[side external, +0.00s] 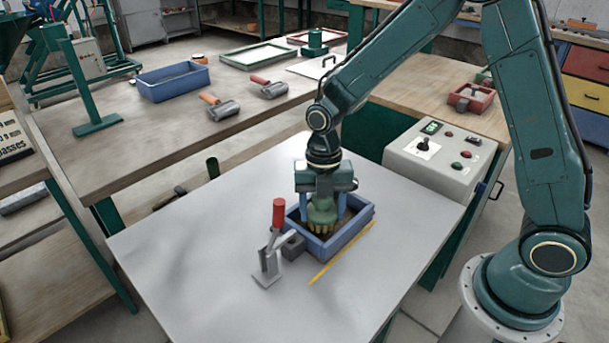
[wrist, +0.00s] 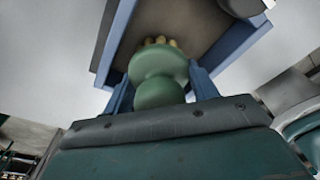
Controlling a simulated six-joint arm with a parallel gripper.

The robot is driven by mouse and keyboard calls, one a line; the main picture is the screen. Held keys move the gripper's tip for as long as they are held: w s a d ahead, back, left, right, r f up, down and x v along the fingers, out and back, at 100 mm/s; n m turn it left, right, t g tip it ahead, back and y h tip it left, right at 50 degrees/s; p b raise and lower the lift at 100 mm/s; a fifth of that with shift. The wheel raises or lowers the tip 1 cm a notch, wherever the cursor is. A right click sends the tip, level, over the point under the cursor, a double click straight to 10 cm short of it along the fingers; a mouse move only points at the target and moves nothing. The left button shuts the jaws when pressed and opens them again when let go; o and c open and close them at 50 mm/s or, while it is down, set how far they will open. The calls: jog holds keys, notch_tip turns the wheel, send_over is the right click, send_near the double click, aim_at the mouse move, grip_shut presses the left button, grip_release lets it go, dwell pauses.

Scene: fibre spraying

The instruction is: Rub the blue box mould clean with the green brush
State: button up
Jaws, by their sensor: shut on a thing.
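The blue box mould (side external: 347,241) sits on the grey table, with a brownish inside floor; its blue wall also shows in the wrist view (wrist: 240,40). My gripper (side external: 322,200) points down into the mould and is shut on the green brush (side external: 322,213). In the wrist view, the brush's rounded green handle (wrist: 158,75) is between the two blue fingers of my gripper (wrist: 160,88). The tan bristles (wrist: 160,41) face the mould floor. I cannot tell whether they touch it.
A red-handled toggle clamp (side external: 272,245) stands at the mould's left side. A yellow strip (side external: 340,255) lies along its front right. A control box (side external: 440,155) is at the right. Another blue tray (side external: 173,82) and rollers (side external: 222,106) lie on the bench behind. The table's left half is clear.

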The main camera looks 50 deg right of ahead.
jog(key=shift+f, duration=0.75)
jog(key=shift+d, duration=0.85)
jog(key=shift+c, duration=0.3)
jog(key=shift+d, duration=1)
jog(key=shift+a, duration=1.8)
jog(key=shift+a+r, duration=0.1)
jog(key=shift+r, duration=4)
